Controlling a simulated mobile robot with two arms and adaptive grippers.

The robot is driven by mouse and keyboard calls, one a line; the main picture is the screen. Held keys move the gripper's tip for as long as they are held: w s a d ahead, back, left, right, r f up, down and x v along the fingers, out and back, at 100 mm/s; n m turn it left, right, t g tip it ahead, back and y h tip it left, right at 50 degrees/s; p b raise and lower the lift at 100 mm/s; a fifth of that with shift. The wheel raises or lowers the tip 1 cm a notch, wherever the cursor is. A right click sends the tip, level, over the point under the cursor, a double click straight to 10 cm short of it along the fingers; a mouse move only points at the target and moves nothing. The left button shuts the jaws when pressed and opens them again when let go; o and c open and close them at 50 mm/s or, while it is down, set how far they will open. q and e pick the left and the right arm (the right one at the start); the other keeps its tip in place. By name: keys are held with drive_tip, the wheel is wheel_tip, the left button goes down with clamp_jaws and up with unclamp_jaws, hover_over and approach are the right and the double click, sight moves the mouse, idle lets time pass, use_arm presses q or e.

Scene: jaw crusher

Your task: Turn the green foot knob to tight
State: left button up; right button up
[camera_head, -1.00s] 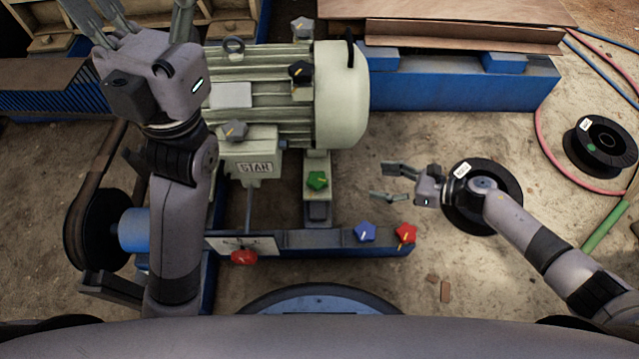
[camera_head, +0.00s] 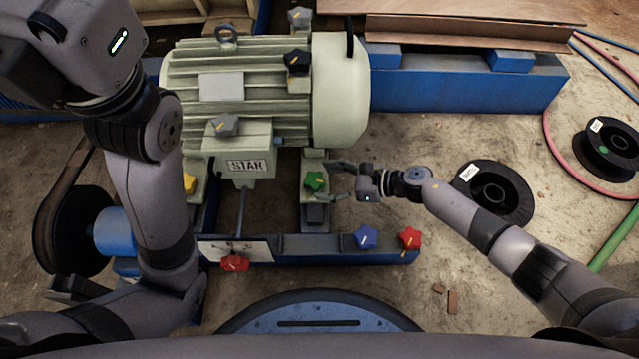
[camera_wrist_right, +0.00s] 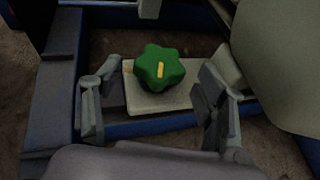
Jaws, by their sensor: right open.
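The green foot knob (camera_head: 315,181) is star-shaped with a yellow mark and sits on the pale motor foot below the motor's right end. In the right wrist view the knob (camera_wrist_right: 160,68) lies between and beyond my open fingers, its yellow mark pointing roughly up and down the picture. My right gripper (camera_head: 343,181) is open, just right of the knob in the head view, with its fingers pointing left at it. In the wrist view the gripper (camera_wrist_right: 160,110) straddles the knob, and no finger clearly touches it.
The cream motor (camera_head: 260,85) stands above the knob. A blue knob (camera_head: 366,237), a red knob (camera_head: 410,238) and another red knob (camera_head: 234,263) sit along the front blue rail (camera_head: 320,246). A black spool (camera_head: 492,192) lies on the floor at right.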

sight(315, 184)
drive_tip(key=shift+b+x, duration=0.3)
drive_tip(key=shift+x, duration=1.1)
drive_tip(key=shift+c, duration=0.2)
drive_tip(key=shift+d, duration=0.1)
drive_tip(key=c, duration=1.1)
